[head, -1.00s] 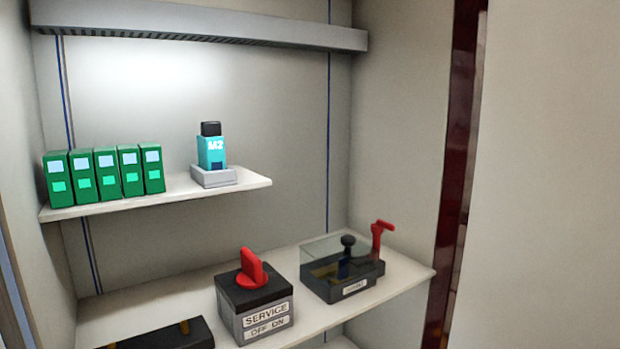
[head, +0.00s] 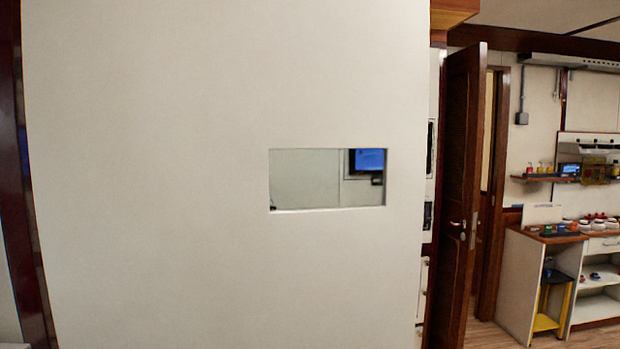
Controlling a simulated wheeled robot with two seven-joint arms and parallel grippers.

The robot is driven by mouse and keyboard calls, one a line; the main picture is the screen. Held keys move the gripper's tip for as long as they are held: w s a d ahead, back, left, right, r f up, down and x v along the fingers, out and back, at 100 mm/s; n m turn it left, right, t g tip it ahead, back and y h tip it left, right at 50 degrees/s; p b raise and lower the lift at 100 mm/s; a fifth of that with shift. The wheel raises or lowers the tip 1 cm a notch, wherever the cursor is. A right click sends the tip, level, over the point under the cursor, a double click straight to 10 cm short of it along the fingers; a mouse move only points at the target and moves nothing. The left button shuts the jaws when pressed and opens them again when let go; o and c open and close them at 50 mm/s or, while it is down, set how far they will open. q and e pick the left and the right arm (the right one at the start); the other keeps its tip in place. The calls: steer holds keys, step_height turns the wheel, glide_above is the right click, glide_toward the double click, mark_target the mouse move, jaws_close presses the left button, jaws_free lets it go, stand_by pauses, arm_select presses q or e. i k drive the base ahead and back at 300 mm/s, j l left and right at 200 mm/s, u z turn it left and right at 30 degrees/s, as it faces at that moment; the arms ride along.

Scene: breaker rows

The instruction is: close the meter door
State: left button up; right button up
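A large white door panel (head: 150,150) fills most of the head view, with a small rectangular window (head: 310,180) cut in it. It looks like the meter door, swung open. A dark red post (head: 20,180) runs along its left edge. Through the window I see a pale wall and part of a blue screen. Any handle on the panel is not visible. Neither of my grippers is in view.
Right of the panel, a brown wooden door (head: 465,190) stands open with a metal handle. Further right is a white workbench (head: 532,270) with several small coloured items, a wall shelf (head: 545,178) above and a yellow stool (head: 546,322) below. Some wooden floor is clear.

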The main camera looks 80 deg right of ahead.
mark_target(152, 126)
steer(key=z, duration=2.4)
steer(key=i+l+z, duration=0.3)
steer(key=l+z, duration=0.2)
steer(key=i+l+z, duration=0.45)
steer(key=i+l+u, duration=0.35)
steer(key=i, duration=0.15)
steer(key=i+u, duration=0.15)
steer(key=u, duration=0.3)
steer(key=i+u, duration=0.1)
steer(key=u, duration=0.35)
steer(key=i+l+u, duration=0.1)
steer(key=u, duration=0.3)
steer(key=i+l+u, duration=0.1)
steer(key=u, duration=0.35)
steer(key=l+u, duration=0.2)
steer(key=u, duration=0.25)
steer(key=i+l+u, duration=0.1)
steer(key=u, duration=0.35)
steer(key=l+u, duration=0.3)
steer(key=u, duration=0.15)
steer(key=l+u, duration=0.65)
steer(key=u, duration=0.2)
